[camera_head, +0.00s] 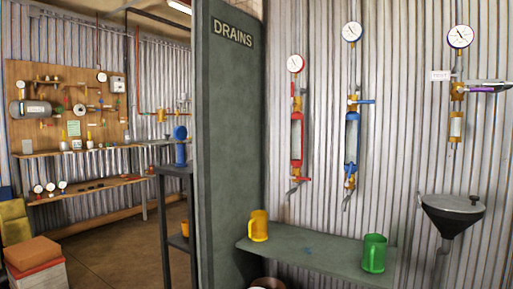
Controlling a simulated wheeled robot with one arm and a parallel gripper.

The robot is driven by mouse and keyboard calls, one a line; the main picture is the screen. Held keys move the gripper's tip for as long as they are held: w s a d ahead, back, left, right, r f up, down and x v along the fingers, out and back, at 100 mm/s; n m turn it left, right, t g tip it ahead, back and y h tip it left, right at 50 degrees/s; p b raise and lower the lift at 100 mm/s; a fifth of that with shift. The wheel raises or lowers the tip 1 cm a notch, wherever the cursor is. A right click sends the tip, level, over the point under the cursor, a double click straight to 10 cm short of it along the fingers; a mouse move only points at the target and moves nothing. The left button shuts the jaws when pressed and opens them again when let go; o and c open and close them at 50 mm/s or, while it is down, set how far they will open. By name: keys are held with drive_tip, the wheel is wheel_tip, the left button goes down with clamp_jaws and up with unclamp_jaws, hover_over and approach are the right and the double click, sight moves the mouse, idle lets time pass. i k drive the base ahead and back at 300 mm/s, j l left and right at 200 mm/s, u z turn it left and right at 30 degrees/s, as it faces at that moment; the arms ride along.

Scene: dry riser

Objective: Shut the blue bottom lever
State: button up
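The blue drain assembly (352,140) hangs upright on the corrugated wall, in the middle of three. It has a round gauge (352,32) on top and a blue-framed sight tube. Its blue top lever (367,101) sticks out sideways to the right from a brass valve. Its bottom brass valve (350,182) sits under the tube, above a bent grey spout (346,203). Blue shows at this bottom valve, but the bottom lever is too small for me to tell its angle. My gripper is not clearly seen in this view.
A red assembly (296,140) hangs to the left and a third with a purple lever (480,89) to the right. Below, a grey shelf (315,250) carries a yellow mug (258,225) and a green mug (374,253). A black funnel (452,213) stands at right. A DRAINS panel (228,150) divides the room.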

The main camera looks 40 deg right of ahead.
sight(350, 170)
drive_tip(key=z, duration=1.7)
